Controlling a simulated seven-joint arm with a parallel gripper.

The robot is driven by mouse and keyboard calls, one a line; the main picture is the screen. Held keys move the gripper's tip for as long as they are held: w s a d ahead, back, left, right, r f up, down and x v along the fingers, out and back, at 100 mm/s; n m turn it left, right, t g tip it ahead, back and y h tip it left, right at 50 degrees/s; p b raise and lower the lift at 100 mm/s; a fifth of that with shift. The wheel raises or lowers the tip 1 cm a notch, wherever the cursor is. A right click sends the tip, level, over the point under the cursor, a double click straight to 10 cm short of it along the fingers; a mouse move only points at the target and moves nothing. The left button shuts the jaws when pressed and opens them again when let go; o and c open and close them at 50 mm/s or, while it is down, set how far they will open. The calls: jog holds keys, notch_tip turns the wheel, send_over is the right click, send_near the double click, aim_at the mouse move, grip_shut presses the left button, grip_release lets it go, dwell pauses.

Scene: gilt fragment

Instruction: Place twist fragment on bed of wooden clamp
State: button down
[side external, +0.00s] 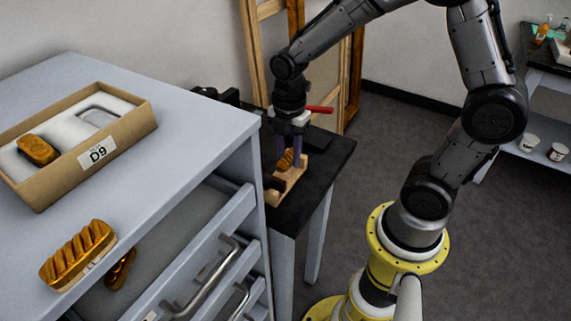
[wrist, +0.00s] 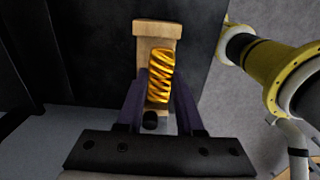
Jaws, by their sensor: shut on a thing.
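The twist fragment (wrist: 160,75), gold with slanting twisted ridges, is between the purple fingers of my gripper (wrist: 158,92) in the wrist view. In the side external view the fragment (side external: 286,160) is held by my gripper (side external: 288,153) at the wooden clamp (side external: 288,182). The clamp is pale wood with a raised end block, and it stands on the black table. It also shows behind the fragment in the wrist view (wrist: 155,31). My gripper is shut on the fragment. I cannot tell whether the fragment touches the clamp bed, as the fingers hide part of it.
A grey drawer cabinet (side external: 185,115) with open drawers stands left of the black table (side external: 325,165). On it are a cardboard box (side external: 50,192) labelled D9 with a gold piece inside, and a ridged gold fragment (side external: 78,254). Wooden frames (side external: 262,50) lean behind the table.

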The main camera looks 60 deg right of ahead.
aim_at(286, 166)
jog(key=shift+w+f, duration=0.25)
jog(key=shift+f, duration=0.15)
jog(key=shift+w+f, duration=0.15)
jog(key=shift+f, duration=1.5)
jog(key=shift+f, duration=0.15)
jog(key=c, duration=0.5)
grip_release()
jog(key=shift+c, duration=0.2)
